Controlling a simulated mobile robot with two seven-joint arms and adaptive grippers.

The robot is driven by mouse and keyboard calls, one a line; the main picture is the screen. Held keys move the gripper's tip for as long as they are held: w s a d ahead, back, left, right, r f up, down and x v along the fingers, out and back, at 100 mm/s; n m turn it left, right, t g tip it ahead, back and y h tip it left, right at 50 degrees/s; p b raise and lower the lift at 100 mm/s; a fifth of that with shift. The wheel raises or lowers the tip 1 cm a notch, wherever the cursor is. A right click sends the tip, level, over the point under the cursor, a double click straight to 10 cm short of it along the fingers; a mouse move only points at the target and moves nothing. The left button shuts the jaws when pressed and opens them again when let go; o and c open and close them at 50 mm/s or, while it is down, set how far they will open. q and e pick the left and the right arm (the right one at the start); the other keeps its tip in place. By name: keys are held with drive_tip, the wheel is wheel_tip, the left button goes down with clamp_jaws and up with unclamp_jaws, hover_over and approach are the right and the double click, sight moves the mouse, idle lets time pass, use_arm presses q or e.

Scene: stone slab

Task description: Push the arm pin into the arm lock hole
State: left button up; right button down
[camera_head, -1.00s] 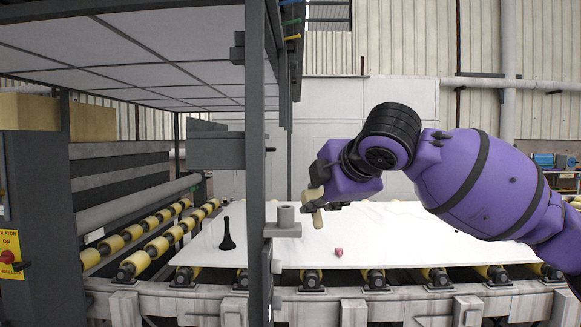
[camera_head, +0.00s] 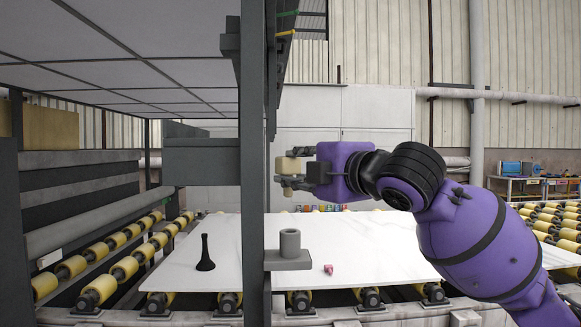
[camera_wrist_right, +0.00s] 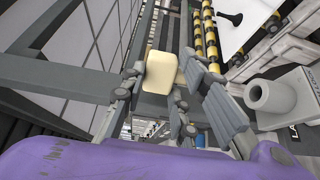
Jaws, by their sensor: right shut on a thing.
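The arm pin (camera_head: 288,166) is a pale beige piece, held roughly upright. My right gripper (camera_head: 290,180) is shut on it. The arm lock hole is the grey hollow cylinder (camera_head: 290,243) on a small bracket fixed to the dark post. The pin is above the cylinder and clearly apart from it. In the right wrist view the pin's pale end (camera_wrist_right: 160,70) shows between the fingers, and the cylinder (camera_wrist_right: 271,97) with its round opening lies to the right. The pin's lower end is partly hidden by the fingers. My left gripper is not in view.
The dark vertical post (camera_head: 253,150) stands close to the left of the pin. A white slab (camera_head: 380,245) lies on yellow rollers. A grey canopy hangs at upper left.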

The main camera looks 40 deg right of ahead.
sight(292, 194)
drive_tip(key=shift+s+r, duration=0.15)
drive_tip(key=shift+s, duration=0.25)
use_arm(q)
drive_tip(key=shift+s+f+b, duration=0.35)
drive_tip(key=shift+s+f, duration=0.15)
use_arm(e)
drive_tip(key=shift+w+f, duration=0.1)
drive_tip(key=shift+f, duration=2.9)
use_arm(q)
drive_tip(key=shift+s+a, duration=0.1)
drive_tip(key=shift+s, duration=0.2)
use_arm(e)
drive_tip(key=shift+r+p, duration=0.1)
drive_tip(key=shift+p, duration=0.25)
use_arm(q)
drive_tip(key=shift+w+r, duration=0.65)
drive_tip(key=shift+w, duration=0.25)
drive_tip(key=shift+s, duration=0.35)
